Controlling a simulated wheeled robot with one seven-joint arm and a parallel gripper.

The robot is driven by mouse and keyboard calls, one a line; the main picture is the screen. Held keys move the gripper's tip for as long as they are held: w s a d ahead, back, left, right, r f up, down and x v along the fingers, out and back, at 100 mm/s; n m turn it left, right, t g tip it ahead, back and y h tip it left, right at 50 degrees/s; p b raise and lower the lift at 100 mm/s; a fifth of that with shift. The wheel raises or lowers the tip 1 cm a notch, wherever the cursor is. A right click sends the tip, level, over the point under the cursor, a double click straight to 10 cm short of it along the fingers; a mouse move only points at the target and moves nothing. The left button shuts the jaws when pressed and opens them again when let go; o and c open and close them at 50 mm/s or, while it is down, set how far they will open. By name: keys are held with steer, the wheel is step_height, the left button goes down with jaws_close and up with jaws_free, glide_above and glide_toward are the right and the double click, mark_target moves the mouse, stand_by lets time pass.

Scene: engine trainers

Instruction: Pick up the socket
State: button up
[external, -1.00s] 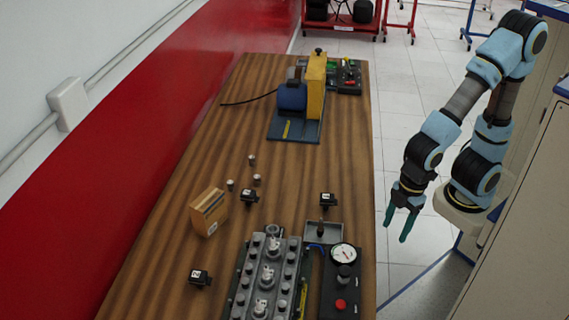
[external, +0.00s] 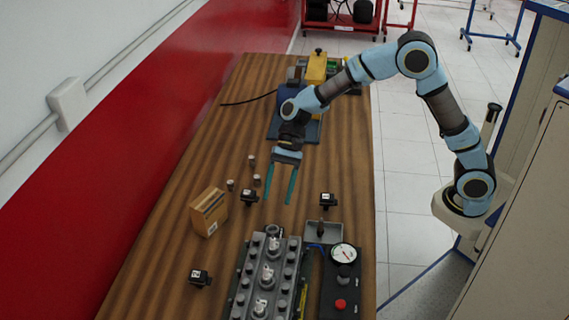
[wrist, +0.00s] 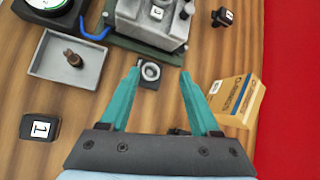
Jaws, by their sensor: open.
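Three small metal cylinders, which look like sockets, stand on the wooden table left of my gripper in the external view: one at the back (external: 252,160), one at the left (external: 230,185) and one at the right (external: 257,181). I cannot tell which is the task's socket. None shows in the wrist view. My gripper (external: 278,200) is open and empty, pointing down over the table, with its fingers right of the cylinders. In the wrist view my gripper (wrist: 160,72) has nothing held between its teal fingers.
A grey tray (wrist: 45,78) holds a small brownish upright part (wrist: 73,58). Beyond my fingers lies the engine block (external: 266,272). A cardboard box (external: 208,212) and several black labelled blocks (external: 328,199) stand around. Bare wood lies behind the cylinders.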

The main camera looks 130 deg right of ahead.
steer(key=s+d+m+t+h, duration=0.1)
steer(key=s+d+m+t, duration=0.15)
steer(key=d, duration=0.55)
steer(key=s+d+m+t+h, duration=0.15)
steer(key=d+m, duration=0.25)
steer(key=d, duration=0.4)
steer(key=s+d+m+t, duration=0.2)
steer(key=d+m+t, duration=0.15)
steer(key=d, duration=0.45)
glide_toward(229, 182)
steer(key=shift+s+r+g+b, duration=0.3)
steer(key=shift+r+g, duration=0.15)
steer(key=shift+w+f, duration=0.15)
steer(key=shift+f, duration=0.15)
steer(key=shift+w+a+f, duration=0.1)
steer(key=shift+w+f, duration=0.05)
steer(key=shift+w, duration=0.1)
steer(key=p+x, duration=0.2)
steer(key=x, duration=0.8)
steer(key=shift+f+p, duration=0.1)
steer(key=shift+p, duration=0.25)
jaws_close()
